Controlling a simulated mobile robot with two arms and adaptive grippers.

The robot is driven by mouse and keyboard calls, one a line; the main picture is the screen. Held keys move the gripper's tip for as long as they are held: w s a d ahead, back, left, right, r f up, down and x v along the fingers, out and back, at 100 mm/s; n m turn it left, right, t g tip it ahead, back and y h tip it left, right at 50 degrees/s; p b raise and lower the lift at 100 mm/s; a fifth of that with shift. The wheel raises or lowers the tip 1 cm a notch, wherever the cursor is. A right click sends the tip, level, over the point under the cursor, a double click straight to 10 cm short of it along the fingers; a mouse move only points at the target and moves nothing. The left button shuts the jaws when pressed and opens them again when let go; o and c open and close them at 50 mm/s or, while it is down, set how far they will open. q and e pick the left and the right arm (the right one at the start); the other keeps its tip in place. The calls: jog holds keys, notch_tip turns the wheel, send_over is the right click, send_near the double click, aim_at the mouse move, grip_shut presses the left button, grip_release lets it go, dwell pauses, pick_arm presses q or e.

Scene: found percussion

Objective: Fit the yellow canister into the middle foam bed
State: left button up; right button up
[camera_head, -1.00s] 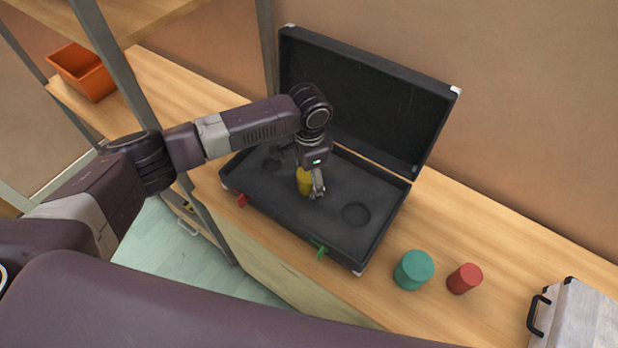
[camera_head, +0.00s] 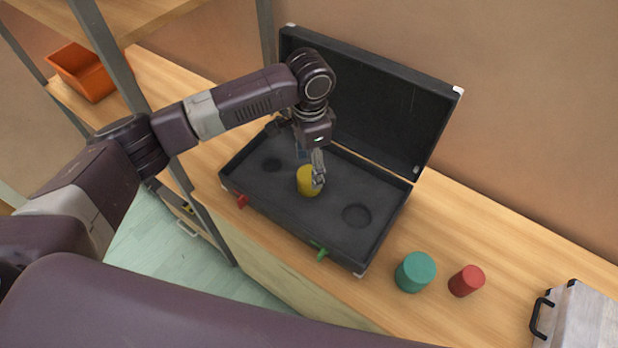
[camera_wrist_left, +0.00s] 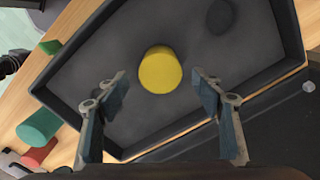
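The yellow canister (camera_head: 307,183) stands upright in the open black case (camera_head: 382,237), between the left and right round recesses, where the middle bed lies. It also shows in the left wrist view (camera_wrist_left: 160,70). The foam right under it is hidden, so I cannot tell how deep it sits. My left gripper (camera_head: 312,170) is just above and behind the canister. In the left wrist view its fingers (camera_wrist_left: 160,93) are spread wide, with nothing held between them. My right gripper is out of view.
The left recess (camera_head: 272,164) and right recess (camera_head: 356,215) are empty. A teal canister (camera_head: 415,272) and a red canister (camera_head: 466,281) stand right of the case. The raised lid (camera_head: 365,100) is behind my gripper. An orange bin (camera_head: 84,72) and a metal case (camera_head: 580,318) stand farther off.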

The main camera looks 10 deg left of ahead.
pick_arm(q)
notch_tip(320, 180, up, 6)
jog(key=shift+r, duration=0.1)
dwell(0.6)
